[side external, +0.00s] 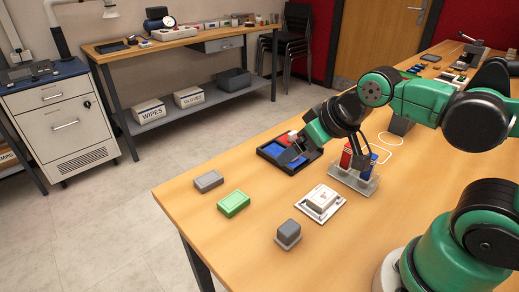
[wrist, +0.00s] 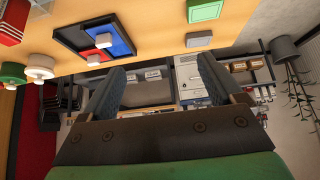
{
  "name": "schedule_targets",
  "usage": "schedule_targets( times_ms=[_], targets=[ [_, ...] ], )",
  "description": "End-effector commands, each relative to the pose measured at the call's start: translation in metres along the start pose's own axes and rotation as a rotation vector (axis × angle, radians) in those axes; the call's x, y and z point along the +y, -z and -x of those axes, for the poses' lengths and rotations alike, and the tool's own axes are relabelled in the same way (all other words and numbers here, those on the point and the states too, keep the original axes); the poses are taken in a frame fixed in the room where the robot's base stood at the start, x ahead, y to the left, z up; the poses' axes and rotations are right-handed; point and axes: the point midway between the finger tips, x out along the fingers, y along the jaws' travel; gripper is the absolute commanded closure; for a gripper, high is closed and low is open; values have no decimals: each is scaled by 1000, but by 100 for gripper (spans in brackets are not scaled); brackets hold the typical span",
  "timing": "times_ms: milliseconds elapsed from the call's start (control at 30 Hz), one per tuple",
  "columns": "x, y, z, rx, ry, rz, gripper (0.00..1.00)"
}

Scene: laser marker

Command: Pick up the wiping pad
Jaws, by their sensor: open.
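I cannot tell for sure which piece is the wiping pad. A green block with a pale rim (side external: 233,203) and a flat grey block (side external: 208,181) lie side by side at the table's left. In the wrist view the green block (wrist: 205,10) and the grey block (wrist: 200,40) show at the top, beyond my fingers. My gripper (side external: 293,156) is over or beside the dark tray (side external: 270,152) with red and blue sections, apart from both blocks. In the wrist view my gripper (wrist: 160,78) has its fingers spread, with nothing between them.
A white pad-like piece (side external: 321,198) sits on a white plate, and a grey block (side external: 288,231) stands near the front edge. A rack (side external: 355,179) with red and blue pieces stands right of my gripper. The wood between tray and blocks is clear.

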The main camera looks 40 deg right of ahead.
Motion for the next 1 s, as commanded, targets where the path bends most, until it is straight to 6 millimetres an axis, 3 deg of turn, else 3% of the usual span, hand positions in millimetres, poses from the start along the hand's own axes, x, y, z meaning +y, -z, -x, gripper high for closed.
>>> schedule_targets(
  times_ms=[267, 500, 700, 1000],
  targets=[
    [-9, -6, -7, -77, 19, -1, 13],
    [-43, -41, -29, -401, 39, -5, 13],
    [-58, -66, -37, -586, 10, 1, 13],
    [-61, -79, -50, -623, -1, 1, 13]
  ],
)
